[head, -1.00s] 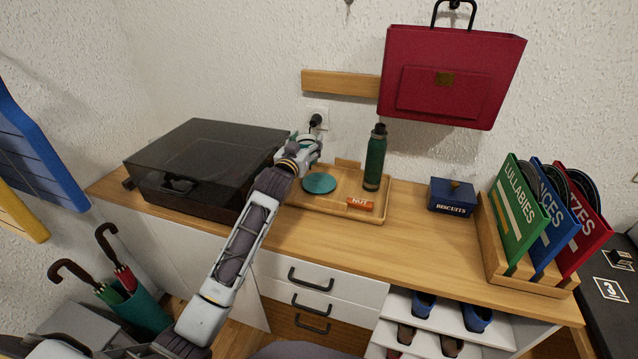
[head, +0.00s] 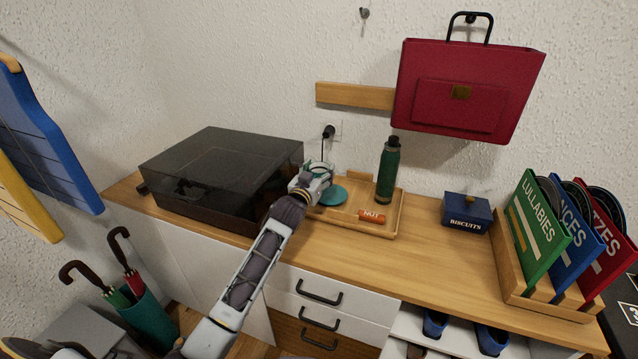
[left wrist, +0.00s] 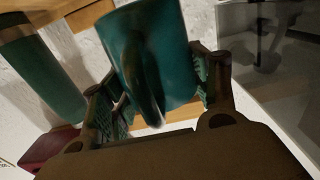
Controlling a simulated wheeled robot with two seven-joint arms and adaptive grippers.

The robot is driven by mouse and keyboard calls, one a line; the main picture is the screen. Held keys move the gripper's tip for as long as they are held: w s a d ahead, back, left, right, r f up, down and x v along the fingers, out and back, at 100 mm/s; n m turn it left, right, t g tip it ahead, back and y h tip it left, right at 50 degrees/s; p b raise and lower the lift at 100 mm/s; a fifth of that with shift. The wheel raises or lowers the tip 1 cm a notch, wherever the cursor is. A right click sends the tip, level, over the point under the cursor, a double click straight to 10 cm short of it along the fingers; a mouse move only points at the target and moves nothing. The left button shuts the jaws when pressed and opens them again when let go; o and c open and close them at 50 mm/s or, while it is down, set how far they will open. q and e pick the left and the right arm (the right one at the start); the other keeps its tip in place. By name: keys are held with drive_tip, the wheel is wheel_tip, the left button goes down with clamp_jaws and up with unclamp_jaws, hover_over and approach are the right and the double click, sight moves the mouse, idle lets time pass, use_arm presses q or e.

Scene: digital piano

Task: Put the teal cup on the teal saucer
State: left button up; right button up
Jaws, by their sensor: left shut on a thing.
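The teal saucer (head: 334,195) lies on the wooden tray (head: 390,222) in the head view, its left side partly covered by my left gripper. My left gripper (head: 316,176) is above the tray's left end, just left of the saucer. It is shut on the teal cup (left wrist: 165,50), which fills the space between the fingers in the left wrist view; my left gripper also shows there (left wrist: 158,88). The cup's handle side faces the wrist camera. In the head view the cup is mostly hidden by the gripper. My right gripper is not in view.
A green bottle (head: 387,172) and an orange nut bar (head: 372,216) are on the tray, right of the saucer. A dark-lidded turntable (head: 220,175) stands close left of the gripper. A blue biscuit box (head: 466,213) sits right of the tray.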

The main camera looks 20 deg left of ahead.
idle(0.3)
use_arm(q)
drive_tip(key=shift+f, duration=0.6)
wheel_tip(320, 180, down, 2)
drive_tip(key=shift+f+b, duration=0.15)
drive_tip(key=shift+b, duration=0.2)
drive_tip(key=shift+f, duration=0.25)
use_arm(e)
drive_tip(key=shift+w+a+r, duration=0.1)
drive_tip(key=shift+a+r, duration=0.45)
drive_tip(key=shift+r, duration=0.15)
use_arm(q)
drive_tip(key=o, duration=0.8)
drive_tip(key=shift+o, duration=1.5)
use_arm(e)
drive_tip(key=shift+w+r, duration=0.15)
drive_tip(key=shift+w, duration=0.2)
